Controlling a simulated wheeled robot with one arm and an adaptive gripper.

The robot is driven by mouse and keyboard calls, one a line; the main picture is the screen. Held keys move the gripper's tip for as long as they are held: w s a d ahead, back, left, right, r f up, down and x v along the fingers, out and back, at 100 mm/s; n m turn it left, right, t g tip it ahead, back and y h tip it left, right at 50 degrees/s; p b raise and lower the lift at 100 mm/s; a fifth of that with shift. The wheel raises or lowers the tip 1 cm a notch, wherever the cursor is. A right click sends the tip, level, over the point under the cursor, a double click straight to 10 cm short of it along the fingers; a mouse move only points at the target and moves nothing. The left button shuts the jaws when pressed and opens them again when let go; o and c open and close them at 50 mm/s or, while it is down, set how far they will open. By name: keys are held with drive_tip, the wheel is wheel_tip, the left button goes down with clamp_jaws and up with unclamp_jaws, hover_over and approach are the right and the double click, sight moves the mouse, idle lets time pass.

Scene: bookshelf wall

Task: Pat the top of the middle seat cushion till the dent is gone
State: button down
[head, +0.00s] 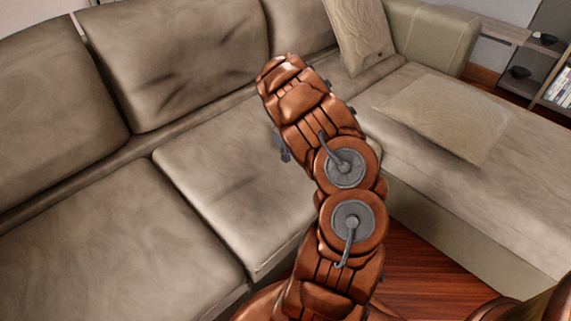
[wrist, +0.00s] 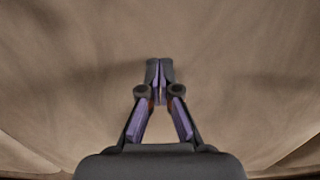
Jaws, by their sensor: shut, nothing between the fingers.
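The middle seat cushion (head: 225,170) is grey-brown leather with soft creases, in the centre of the sofa in the head view. My copper-coloured arm crosses over its right part and hides it there. My gripper (wrist: 159,68) is shut and empty in the wrist view, pointing at a brown, softly shaded surface that fills the picture. In the head view my arm hides most of the gripper; only a small grey part shows at its left side. I cannot tell whether the fingertips touch the cushion. No clear dent can be made out on the visible part.
The left seat cushion (head: 110,240) lies beside the middle one. Back cushions (head: 180,60) rise behind. On the right are the chaise (head: 505,215), a loose pillow (head: 445,115), an upright pillow (head: 358,35) and a shelf (head: 552,90). Red-brown wooden floor (head: 425,260) shows in front.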

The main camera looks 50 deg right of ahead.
drive_tip(key=shift+f, duration=1.9)
drive_tip(key=shift+r+p, duration=0.95)
drive_tip(key=shift+r, duration=1.65)
drive_tip(key=shift+f, duration=0.2)
drive_tip(key=shift+a+f, duration=0.1)
drive_tip(key=shift+f, duration=1.05)
drive_tip(key=shift+r+p, duration=0.45)
drive_tip(key=shift+r, duration=1.4)
drive_tip(key=shift+r+p, duration=0.4)
drive_tip(key=shift+r, duration=1.15)
